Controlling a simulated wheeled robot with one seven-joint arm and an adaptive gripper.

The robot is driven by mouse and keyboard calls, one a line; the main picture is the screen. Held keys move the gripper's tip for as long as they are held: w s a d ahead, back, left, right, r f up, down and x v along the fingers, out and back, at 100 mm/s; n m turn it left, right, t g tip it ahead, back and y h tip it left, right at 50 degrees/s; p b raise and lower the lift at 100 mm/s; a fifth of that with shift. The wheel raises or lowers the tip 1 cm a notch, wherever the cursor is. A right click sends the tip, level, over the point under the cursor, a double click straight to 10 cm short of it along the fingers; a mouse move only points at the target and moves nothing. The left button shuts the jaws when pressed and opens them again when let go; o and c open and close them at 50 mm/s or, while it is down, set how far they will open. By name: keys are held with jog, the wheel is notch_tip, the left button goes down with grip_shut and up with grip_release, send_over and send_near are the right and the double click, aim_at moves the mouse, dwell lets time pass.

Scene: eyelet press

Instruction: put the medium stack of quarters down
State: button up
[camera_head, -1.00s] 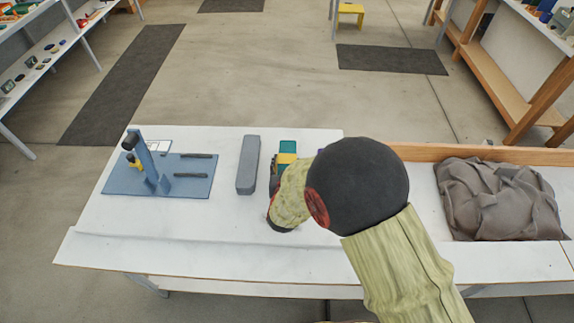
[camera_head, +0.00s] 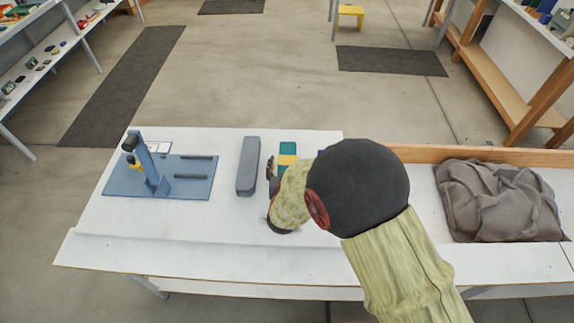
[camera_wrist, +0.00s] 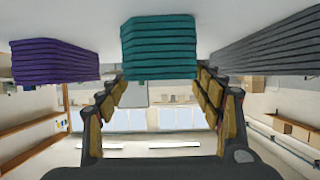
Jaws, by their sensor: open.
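In the wrist view the teal stack (camera_wrist: 160,48) is seen end-on, resting on the table surface, which appears at the top. My gripper (camera_wrist: 160,82) is open, its fingers spread to either side of the teal stack's near end. I cannot tell if they still touch it. In the head view my gripper (camera_head: 271,177) is partly hidden by my arm. I cannot tell the stack's size name for certain.
A long grey stack (camera_head: 248,166) lies left of the teal one. A purple stack (camera_wrist: 54,61) is on the other side, mostly hidden by my arm in the head view. A blue press (camera_head: 152,165) stands at the table's left. A crumpled grey cloth (camera_head: 497,200) lies right.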

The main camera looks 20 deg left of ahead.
jog(key=p+v, duration=0.2)
jog(key=v, duration=1)
jog(key=w+d+r+m+g+y, duration=0.1)
jog(key=d+r+g, duration=0.1)
jog(key=d+r, duration=0.5)
jog(key=w+d+r+g, duration=0.15)
jog(key=d+r, duration=0.25)
jog(key=r, duration=0.5)
jog(key=s+d+r+g+h, duration=0.2)
jog(key=s+d+r, duration=0.2)
jog(key=s+d, duration=0.6)
jog(key=s+d+r+m+g+h, duration=0.1)
jog(key=s+d+r+g+h, duration=0.1)
jog(key=s+d, duration=0.8)
jog(key=d+r, duration=0.1)
jog(key=d, duration=0.1)
jog(key=shift+s+d+r+m, duration=0.2)
jog(key=shift+d+r+m, duration=0.1)
jog(key=shift+d+r, duration=0.1)
